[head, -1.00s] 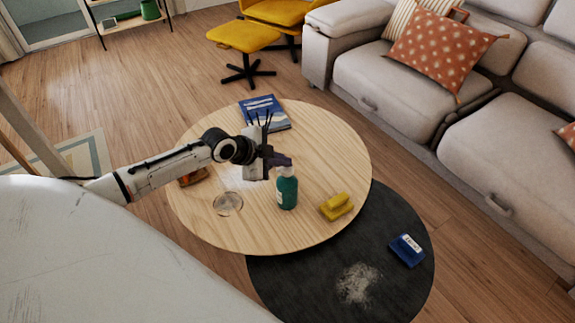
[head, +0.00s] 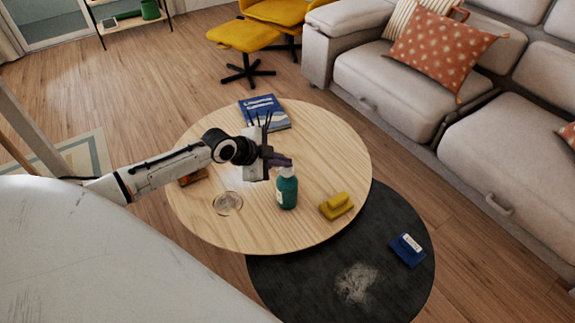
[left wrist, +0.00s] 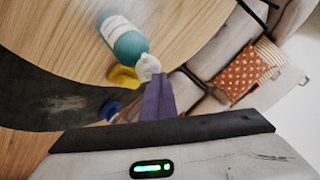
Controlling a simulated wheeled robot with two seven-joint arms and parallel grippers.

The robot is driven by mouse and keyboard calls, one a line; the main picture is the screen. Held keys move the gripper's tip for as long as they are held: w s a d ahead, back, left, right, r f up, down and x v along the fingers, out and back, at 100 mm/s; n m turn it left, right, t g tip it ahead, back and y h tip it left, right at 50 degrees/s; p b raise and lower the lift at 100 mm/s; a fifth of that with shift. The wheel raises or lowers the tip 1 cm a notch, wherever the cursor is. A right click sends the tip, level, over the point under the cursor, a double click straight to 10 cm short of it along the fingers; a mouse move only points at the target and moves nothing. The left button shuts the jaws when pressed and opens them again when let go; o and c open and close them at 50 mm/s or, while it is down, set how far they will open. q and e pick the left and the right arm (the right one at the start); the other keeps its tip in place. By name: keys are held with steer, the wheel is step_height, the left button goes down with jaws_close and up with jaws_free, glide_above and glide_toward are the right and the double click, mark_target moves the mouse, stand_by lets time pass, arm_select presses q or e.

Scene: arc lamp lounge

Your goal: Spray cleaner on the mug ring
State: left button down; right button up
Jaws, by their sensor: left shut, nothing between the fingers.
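A teal spray bottle (head: 287,192) with a pale label stands upright on the round wooden table (head: 330,147). Its white nozzle shows in the left wrist view, with the teal bottle (left wrist: 130,44) behind it. My left gripper (head: 285,163) is shut at the height of the bottle's top; its purple fingers (left wrist: 158,98) appear beside the nozzle, and I cannot tell whether they touch it. The mug ring (head: 228,203) is a pale round mark on the table, left of the bottle. My right gripper is out of view.
A yellow brush-like block (head: 336,206) lies right of the bottle. A blue book (head: 265,112) is at the table's back, and a brown item (head: 192,177) sits partly behind my arm.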

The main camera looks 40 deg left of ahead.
mark_target(283, 170)
arm_select(q)
steer(key=shift+f, duration=0.35)
steer(key=shift+s+r, duration=0.1)
steer(key=shift+r+p, duration=0.25)
steer(key=shift+p, duration=0.15)
steer(key=shift+r, duration=0.1)
step_height(283, 170, up, 6)
steer(key=p, duration=0.5)
steer(key=shift+r+p, duration=0.1)
steer(key=shift+p, duration=0.2)
steer(key=shift+d, duration=0.1)
stand_by(0.4)
